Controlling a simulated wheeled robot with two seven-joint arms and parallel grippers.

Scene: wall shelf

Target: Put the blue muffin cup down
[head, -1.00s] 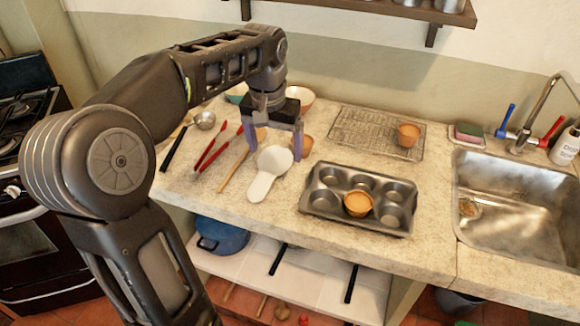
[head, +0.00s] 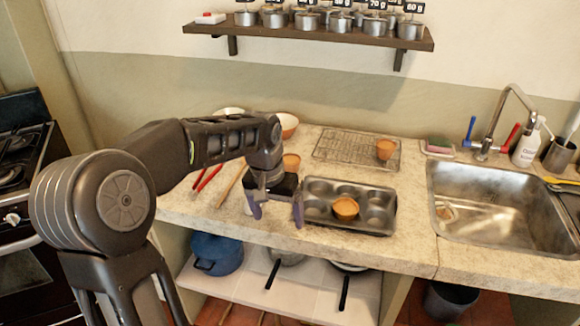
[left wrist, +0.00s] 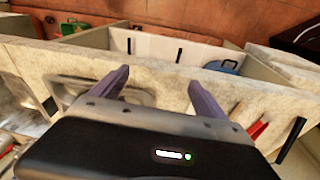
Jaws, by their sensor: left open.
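No blue muffin cup can be made out in either view. One orange-brown cup (head: 345,208) sits in a front compartment of the grey muffin tin (head: 388,222). Another orange-brown cup (head: 291,161) stands on the counter behind my left gripper, and a third cup (head: 385,149) stands on the wire rack (head: 345,146). My left gripper (head: 278,217) is open with its fingers pointing down, near the counter's front edge, left of the tin. In the left wrist view its two fingers (left wrist: 157,80) are apart with nothing between them. My right gripper is not in view.
A sink (head: 485,205) lies at the right. Red tongs (head: 208,178) and a wooden stick (head: 231,186) lie left of my gripper. Bowls (head: 288,125) stand at the back. A shelf with tins (head: 310,32) hangs above. A blue pot (head: 217,253) stands below the counter.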

